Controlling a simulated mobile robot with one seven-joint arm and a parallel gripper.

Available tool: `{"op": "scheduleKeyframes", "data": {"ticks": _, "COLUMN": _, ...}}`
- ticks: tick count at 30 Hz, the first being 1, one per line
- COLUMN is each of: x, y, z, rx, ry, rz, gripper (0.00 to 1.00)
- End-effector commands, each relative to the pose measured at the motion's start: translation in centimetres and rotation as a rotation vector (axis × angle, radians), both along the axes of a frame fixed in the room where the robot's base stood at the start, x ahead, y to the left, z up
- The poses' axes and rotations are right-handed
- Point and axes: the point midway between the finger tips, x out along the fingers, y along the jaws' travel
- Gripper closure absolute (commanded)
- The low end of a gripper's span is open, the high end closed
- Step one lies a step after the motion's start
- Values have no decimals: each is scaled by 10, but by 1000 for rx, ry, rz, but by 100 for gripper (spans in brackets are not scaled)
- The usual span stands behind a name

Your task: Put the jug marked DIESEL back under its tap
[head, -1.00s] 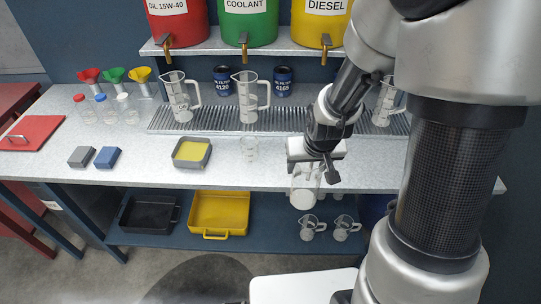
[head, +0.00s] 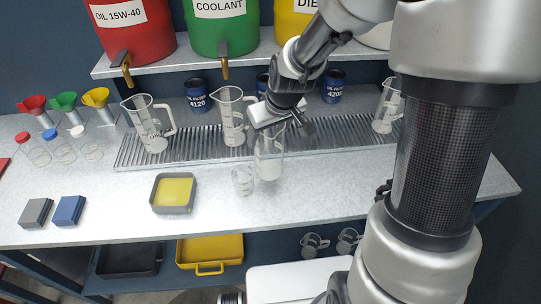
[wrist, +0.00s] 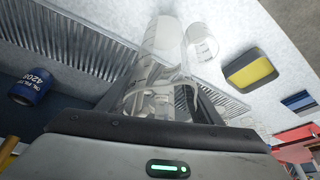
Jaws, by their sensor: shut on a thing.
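My gripper (head: 278,118) is shut on a clear jug (head: 269,163), over the bench in front of the drip grating. The jug hangs roughly upright; I cannot read its marking or tell whether its base touches the bench. In the wrist view the jug (wrist: 163,45) is between the fingers (wrist: 158,100). The yellow tank (head: 293,22), its label partly hidden to "DIE", sits on the shelf above; my arm hides its tap. Clear jugs stand on the grating (head: 190,147) below the red tank (head: 137,28) and the green tank (head: 222,30).
A small clear beaker (head: 242,181) stands just left of the held jug. Another jug (head: 386,108) stands at the grating's right. Oil filters (head: 332,88) line the back. A grey tray with yellow inside (head: 174,192) is further left. The bench front right of the jug is clear.

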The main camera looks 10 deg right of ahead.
Motion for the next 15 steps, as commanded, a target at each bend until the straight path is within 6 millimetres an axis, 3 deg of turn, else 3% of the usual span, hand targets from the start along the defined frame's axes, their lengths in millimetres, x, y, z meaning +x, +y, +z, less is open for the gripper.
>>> {"op": "scheduleKeyframes", "data": {"ticks": 10, "x": 0, "y": 0, "z": -43, "rx": 0, "ry": 2, "rz": -1, "gripper": 77}}
{"op": "scheduleKeyframes", "data": {"ticks": 15, "x": 0, "y": 0, "z": -50, "rx": -1, "ry": -3, "rz": -1, "gripper": 77}}
